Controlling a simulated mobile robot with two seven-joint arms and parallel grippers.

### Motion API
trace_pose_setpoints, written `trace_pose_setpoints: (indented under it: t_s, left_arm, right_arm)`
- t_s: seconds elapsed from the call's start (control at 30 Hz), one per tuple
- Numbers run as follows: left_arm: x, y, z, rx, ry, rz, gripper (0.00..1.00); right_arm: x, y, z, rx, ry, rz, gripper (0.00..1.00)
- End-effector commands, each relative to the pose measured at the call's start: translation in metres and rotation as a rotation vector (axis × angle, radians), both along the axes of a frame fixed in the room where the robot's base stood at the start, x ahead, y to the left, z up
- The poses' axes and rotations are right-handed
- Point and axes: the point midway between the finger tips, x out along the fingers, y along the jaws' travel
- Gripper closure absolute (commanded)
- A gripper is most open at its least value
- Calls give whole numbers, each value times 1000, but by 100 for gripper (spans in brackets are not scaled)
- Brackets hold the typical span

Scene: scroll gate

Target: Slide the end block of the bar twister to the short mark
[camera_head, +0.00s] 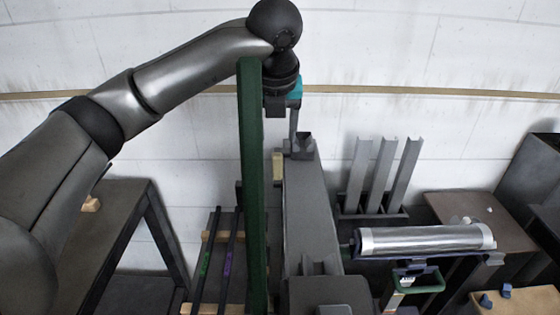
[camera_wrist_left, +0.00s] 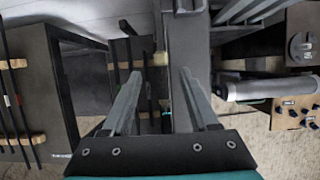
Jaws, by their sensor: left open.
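The bar twister's long grey bed (camera_head: 308,205) runs away from me in the middle of the head view, and it also shows in the left wrist view (camera_wrist_left: 188,45). A grey block with a notched top (camera_head: 303,146), which looks like the end block, stands at its far end. A similar part (camera_wrist_left: 184,7) shows at the top edge of the left wrist view. My left gripper (camera_wrist_left: 160,72) is open and empty, its fingers pointing down. In the head view it hangs close to the far block; contact cannot be told. I cannot make out the short mark. My right gripper is not in view.
A tall green bar (camera_head: 252,190) stands left of the bed. Dark rods (camera_head: 225,250) lie on wooden supports beyond it. A rack of grey channels (camera_head: 382,175) and a silver cylinder (camera_head: 425,238) stand to the right. A small tan piece (camera_head: 277,166) sits against the bed's left side.

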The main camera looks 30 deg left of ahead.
Motion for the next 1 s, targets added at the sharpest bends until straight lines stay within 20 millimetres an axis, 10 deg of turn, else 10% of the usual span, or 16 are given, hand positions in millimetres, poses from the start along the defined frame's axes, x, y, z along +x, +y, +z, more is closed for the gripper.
trace_pose_setpoints:
  t_s: [0.5,1.0]
  left_arm:
    - [35,17,-96,-2,3,1,40]
    - [41,19,-110,-2,1,0,41]
  right_arm:
    - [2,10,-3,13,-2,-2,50]
    - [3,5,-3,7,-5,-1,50]
